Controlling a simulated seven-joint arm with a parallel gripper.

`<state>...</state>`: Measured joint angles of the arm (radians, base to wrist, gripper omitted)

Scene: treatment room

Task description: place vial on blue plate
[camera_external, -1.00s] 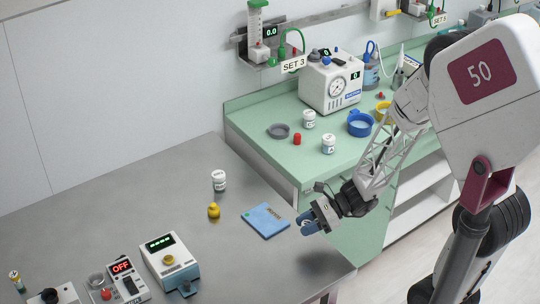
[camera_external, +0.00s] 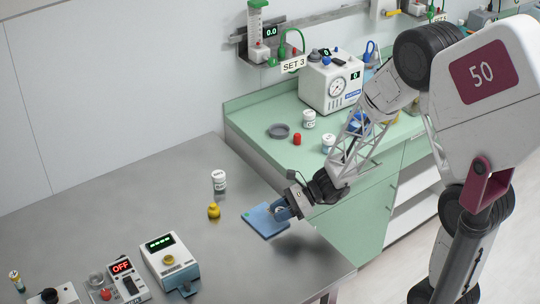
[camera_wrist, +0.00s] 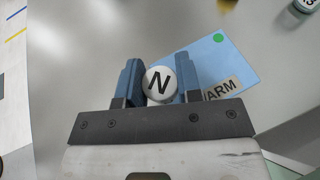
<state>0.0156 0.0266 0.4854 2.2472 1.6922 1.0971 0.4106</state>
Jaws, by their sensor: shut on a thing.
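The blue plate (camera_external: 260,222) is a flat light-blue sheet on the grey metal table, near its edge by the green bench. It also shows in the wrist view (camera_wrist: 212,62), with a green dot and a label reading "ARM". My gripper (camera_external: 281,210) is over the plate's right part. The lid is seen from above, so the vial's lower body is hidden. I cannot tell whether its bottom touches the plate.
A white-lidded vial (camera_external: 219,181) and a yellow knob-like object (camera_external: 214,211) stand left of the plate. Devices, including one reading "OFF" (camera_external: 121,267), sit at the table's front left. The green bench (camera_external: 250,108) behind holds a pump, a grey dish and more vials.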

